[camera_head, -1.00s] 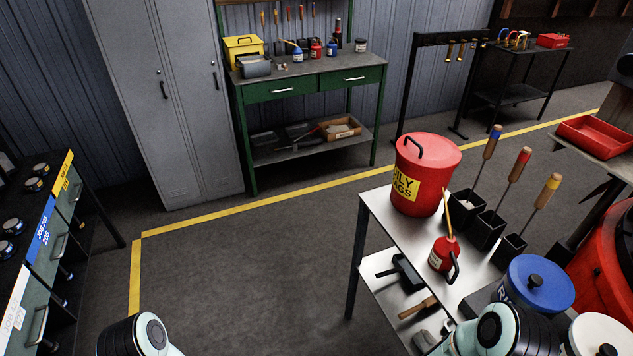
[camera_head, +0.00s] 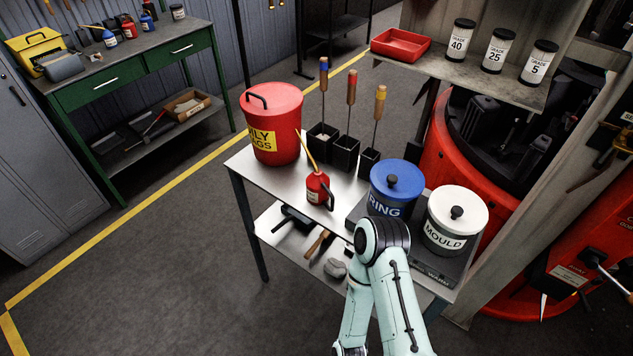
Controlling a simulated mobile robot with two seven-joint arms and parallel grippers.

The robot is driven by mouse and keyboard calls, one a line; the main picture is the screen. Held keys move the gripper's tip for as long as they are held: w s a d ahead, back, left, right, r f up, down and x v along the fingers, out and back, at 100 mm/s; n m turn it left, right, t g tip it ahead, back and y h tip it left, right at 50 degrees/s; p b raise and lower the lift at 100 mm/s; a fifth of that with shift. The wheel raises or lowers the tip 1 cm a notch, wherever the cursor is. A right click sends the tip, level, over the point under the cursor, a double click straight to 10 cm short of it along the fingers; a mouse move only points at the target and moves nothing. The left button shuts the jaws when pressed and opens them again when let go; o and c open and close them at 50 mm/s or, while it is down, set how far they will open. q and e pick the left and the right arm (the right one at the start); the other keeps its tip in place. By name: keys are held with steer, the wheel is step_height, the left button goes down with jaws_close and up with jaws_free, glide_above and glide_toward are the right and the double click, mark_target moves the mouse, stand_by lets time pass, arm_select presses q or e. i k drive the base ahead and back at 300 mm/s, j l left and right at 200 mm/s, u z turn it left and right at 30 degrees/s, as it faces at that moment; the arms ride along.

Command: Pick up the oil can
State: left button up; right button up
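A small red oil can (camera_head: 316,188) with a long yellow spout and a dark handle stands upright on the metal table (camera_head: 337,216). It is in front of the large red oily-rags bin (camera_head: 277,138) and left of the blue-lidded pot (camera_head: 396,187). My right arm rises from the bottom of the picture, its bent joint in front of the blue-lidded pot. Neither gripper shows in this view.
A white-lidded mould pot (camera_head: 455,222) stands right of the blue-lidded one. Black holders (camera_head: 346,151) with wooden-handled tools stand behind the can. Tools lie on the lower shelf (camera_head: 275,231). The floor left of the table is clear.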

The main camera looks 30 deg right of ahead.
mark_target(318, 191)
steer(key=z, duration=0.4)
steer(key=i+j+z, duration=0.15)
steer(key=z, duration=0.3)
steer(key=j+z, duration=0.1)
steer(key=z, duration=0.3)
steer(key=j+z, duration=0.15)
steer(key=z, duration=0.25)
steer(key=j+z, duration=0.3)
steer(key=j, duration=0.2)
steer(key=j+z, duration=0.3)
steer(key=j, duration=0.25)
steer(key=i, duration=0.05)
